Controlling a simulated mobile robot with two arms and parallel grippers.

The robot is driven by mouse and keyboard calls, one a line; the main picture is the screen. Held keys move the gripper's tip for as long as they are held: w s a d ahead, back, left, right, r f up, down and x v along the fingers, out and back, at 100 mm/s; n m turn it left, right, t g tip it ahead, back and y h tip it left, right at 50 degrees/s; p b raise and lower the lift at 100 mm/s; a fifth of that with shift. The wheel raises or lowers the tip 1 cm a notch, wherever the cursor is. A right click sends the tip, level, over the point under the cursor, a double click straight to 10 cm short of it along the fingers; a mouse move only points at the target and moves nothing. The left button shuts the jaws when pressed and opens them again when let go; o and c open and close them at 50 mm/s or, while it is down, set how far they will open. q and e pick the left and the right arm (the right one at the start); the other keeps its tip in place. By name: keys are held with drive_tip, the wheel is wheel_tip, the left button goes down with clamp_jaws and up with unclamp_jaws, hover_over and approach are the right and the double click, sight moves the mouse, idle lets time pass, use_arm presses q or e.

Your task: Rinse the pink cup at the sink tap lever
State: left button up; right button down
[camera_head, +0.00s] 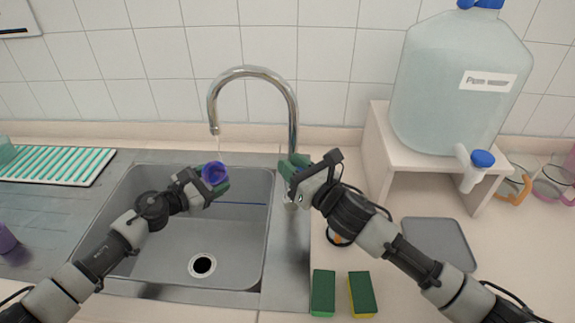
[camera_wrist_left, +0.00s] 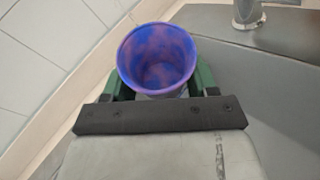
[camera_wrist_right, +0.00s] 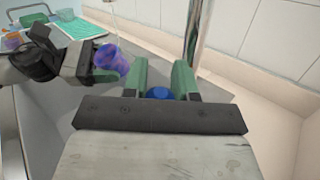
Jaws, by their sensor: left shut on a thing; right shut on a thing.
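My left gripper (camera_head: 216,180) is shut on a cup (camera_head: 214,173) that looks blue-purple with pinkish blotches. The cup is over the sink (camera_head: 203,225), below the tap spout (camera_head: 214,128). A faint thin stream runs from the spout towards the cup. In the left wrist view the cup (camera_wrist_left: 157,58) shows its open mouth, between the green fingers. My right gripper (camera_head: 292,168) is shut at the base of the tap (camera_head: 291,115). In the right wrist view a blue-ended tap lever (camera_wrist_right: 159,93) sits between its fingers; the rest is hidden.
Two sponges (camera_head: 323,293) lie right of the sink, near a grey tray (camera_head: 438,243). A large water jug (camera_head: 455,95) stands on a riser. Mugs with orange (camera_head: 519,186) and pink (camera_head: 553,182) handles are far right. A drying rack (camera_head: 60,165) lies left.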

drive_tip(key=c, duration=1.2)
unclamp_jaws()
drive_tip(key=v, duration=1.2)
drive_tip(key=shift+f, duration=0.1)
